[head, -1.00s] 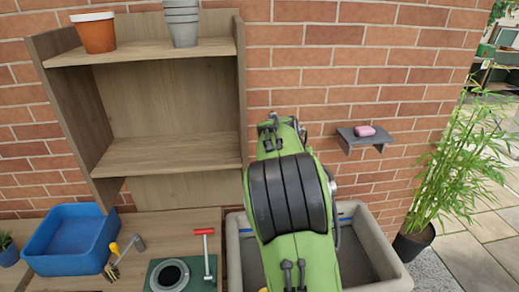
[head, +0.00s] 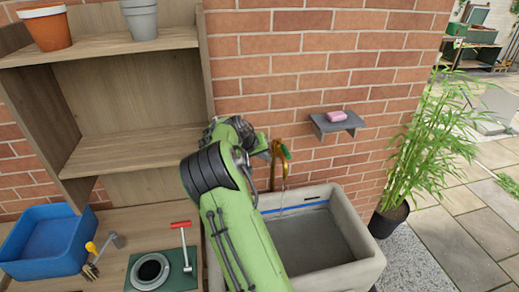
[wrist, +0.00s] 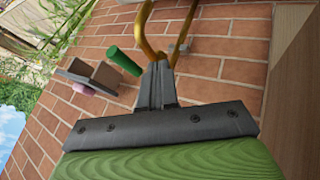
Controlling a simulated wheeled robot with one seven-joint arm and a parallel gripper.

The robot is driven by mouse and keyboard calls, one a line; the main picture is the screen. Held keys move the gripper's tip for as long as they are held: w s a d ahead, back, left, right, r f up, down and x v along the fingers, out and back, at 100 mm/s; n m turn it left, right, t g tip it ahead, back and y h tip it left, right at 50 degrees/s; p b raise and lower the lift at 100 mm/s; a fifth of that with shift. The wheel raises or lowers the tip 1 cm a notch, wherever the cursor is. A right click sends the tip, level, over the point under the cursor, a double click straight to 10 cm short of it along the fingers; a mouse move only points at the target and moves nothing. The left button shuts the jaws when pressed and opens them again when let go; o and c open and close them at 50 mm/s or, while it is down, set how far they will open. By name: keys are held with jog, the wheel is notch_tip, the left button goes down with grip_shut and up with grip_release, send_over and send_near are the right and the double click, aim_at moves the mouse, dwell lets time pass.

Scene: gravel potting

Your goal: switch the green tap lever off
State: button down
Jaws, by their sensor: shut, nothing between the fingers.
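The brass tap (head: 273,165) is on the brick wall above the sink, with its green lever (head: 286,152) at the upper right. In the wrist view the green lever (wrist: 124,61) is a short green rod left of my fingertips. The curved brass pipe (wrist: 145,30) of the tap is just beyond the tips. My gripper (wrist: 159,68) is shut and empty. Its tips are close to the brass pipe; whether they touch it I cannot tell. In the head view my green arm hides most of the gripper. A thin pale streak, perhaps water, shows below the tap.
The stone sink (head: 352,260) stands below the tap. A small shelf (head: 338,125) with pink soap (head: 336,116) is on the wall to the right. A potted bamboo (head: 440,150) stands further right. A wooden shelf unit (head: 130,100) and blue tub (head: 45,245) are left.

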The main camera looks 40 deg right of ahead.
aim_at(284, 148)
jog(key=s+d+f+p, duration=0.1)
jog(key=d+f, duration=0.1)
jog(key=d, duration=0.3)
jog(key=shift+s+d, duration=0.15)
jog(key=shift+d, duration=0.25)
